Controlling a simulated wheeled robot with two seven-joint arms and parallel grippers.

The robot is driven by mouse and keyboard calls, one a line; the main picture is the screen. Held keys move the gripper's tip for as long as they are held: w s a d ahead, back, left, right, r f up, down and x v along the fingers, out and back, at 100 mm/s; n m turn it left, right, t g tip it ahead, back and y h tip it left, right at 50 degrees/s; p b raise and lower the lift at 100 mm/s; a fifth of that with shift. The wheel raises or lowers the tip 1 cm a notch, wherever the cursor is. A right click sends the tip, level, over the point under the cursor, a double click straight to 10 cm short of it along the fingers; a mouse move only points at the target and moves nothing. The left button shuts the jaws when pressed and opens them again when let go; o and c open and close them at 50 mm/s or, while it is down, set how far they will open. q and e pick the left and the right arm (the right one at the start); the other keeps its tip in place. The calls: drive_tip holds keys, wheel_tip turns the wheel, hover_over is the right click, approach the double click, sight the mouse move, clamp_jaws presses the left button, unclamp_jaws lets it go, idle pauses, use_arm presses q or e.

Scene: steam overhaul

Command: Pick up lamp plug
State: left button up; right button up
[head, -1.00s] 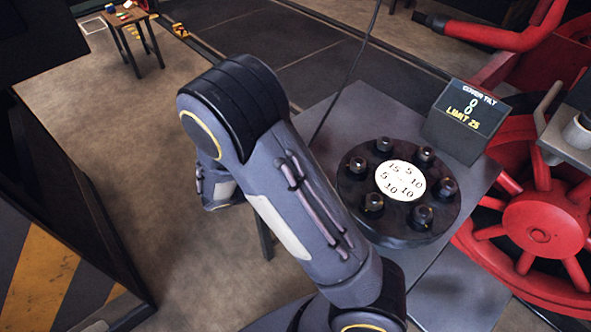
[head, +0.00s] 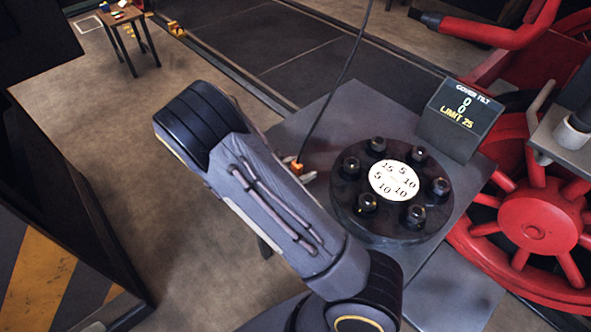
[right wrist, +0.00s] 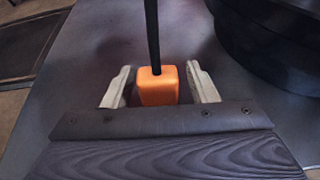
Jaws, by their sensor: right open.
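The lamp plug is a small orange block (head: 297,168) on a black cable, at the left side of the grey table beside the black round cover. In the right wrist view the orange lamp plug (right wrist: 157,86) sits between the two pale fingers of my right gripper (right wrist: 159,88). Narrow gaps show on both sides, so the fingers are open around it. In the head view my right gripper (head: 300,173) is mostly hidden behind my arm, with a fingertip showing beside the plug. My left gripper is not in view.
The black bolted cover (head: 385,225) with a white number dial stands on the grey table (head: 335,115), right of the plug. A display box (head: 459,118) stands behind it. Red wheels (head: 538,223) are at the right. The cable (head: 340,75) rises from the plug.

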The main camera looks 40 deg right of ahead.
clamp_jaws()
drive_tip(key=shift+r, duration=0.1)
idle(0.3)
